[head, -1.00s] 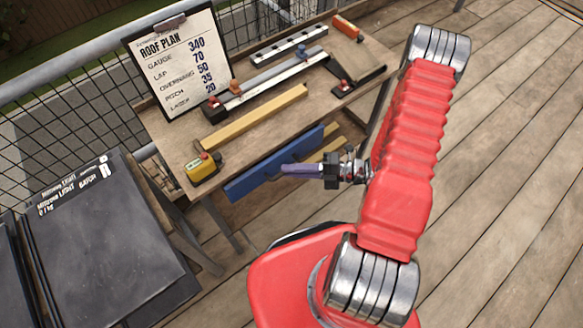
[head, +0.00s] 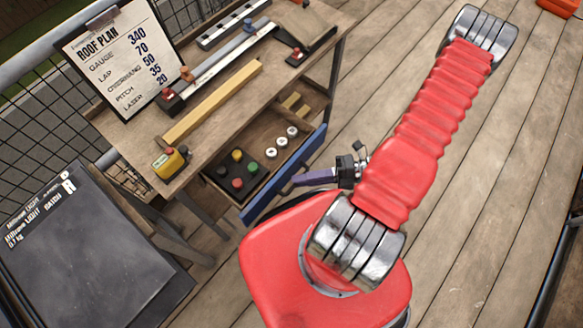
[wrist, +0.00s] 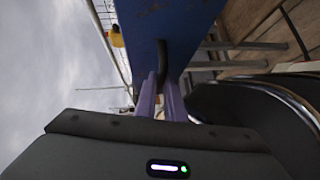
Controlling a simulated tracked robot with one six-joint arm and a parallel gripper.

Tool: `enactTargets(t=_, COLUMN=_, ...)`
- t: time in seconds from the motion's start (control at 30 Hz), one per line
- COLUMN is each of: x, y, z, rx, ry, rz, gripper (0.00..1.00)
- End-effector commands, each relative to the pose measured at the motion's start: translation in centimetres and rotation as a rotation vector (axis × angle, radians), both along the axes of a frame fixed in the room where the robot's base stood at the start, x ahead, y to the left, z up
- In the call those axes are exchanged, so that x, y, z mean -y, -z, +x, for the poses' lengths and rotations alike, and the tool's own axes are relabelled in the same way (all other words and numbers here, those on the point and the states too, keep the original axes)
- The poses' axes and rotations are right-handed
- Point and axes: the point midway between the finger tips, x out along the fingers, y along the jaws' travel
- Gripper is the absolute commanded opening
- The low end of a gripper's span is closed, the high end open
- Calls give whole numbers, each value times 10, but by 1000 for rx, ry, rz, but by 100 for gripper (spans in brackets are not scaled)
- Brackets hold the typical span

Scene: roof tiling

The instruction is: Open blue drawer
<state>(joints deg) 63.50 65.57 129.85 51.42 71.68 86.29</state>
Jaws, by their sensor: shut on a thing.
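The blue drawer (head: 312,148) is pulled out from under the workbench, and its inside shows in the head view. It holds a dark tray with several coloured round pieces (head: 238,183), white-topped round pieces (head: 281,142) and yellowish blocks (head: 293,103). My gripper (head: 297,181) is at the outer side of the blue front. In the wrist view its purple fingers (wrist: 162,88) are shut on the dark handle (wrist: 163,57) of the blue front (wrist: 175,20). The fingers partly hide the handle.
The workbench (head: 215,120) carries a roof plan clipboard (head: 115,60), a yellow tape measure (head: 171,163), a wooden strip (head: 212,103) and metal tools. A dark slate stack (head: 85,250) stands at lower left. Open decking (head: 400,60) lies right of the bench.

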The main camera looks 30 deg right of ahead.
Motion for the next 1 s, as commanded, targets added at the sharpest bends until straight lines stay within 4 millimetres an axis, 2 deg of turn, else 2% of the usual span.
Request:
enactTargets(t=0.2, x=12, y=2, z=-30, rx=-3, ry=-2, rz=-5, gripper=0)
enactTargets(t=0.4, x=19, y=2, z=-47, rx=-3, ry=-5, rz=-7, gripper=0)
enactTargets(t=0.93, x=21, y=2, z=-54, rx=-4, ry=-10, rz=-6, gripper=0)
enactTargets(t=0.97, x=21, y=2, z=-54, rx=-4, ry=-10, rz=-6, gripper=10)
enactTargets(t=1.0, x=21, y=2, z=-54, rx=-4, ry=-10, rz=-6, gripper=13)
